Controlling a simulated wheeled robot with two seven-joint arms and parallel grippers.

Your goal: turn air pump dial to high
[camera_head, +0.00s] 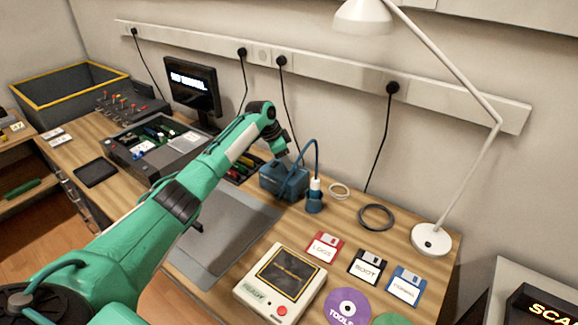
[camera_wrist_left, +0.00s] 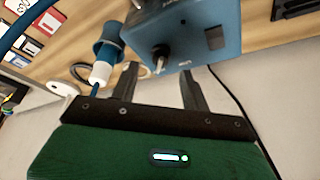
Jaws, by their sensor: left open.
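The blue air pump (camera_head: 285,182) stands on the wooden desk near the wall, with a blue hose looping to a blue and white fitting (camera_head: 314,194) at its right. In the left wrist view the pump (camera_wrist_left: 205,30) fills the top, with a small dark dial (camera_wrist_left: 160,54) on its face. I cannot read the dial's setting. My left gripper (camera_head: 284,158) is at the pump; in the left wrist view its open fingers (camera_wrist_left: 159,74) point at the dial, one finger to either side, and appear empty. In the head view the arm hides part of the pump. My right gripper is not in view.
A beige device (camera_head: 280,284) sits in front. A grey mat (camera_head: 222,236) lies under my arm.

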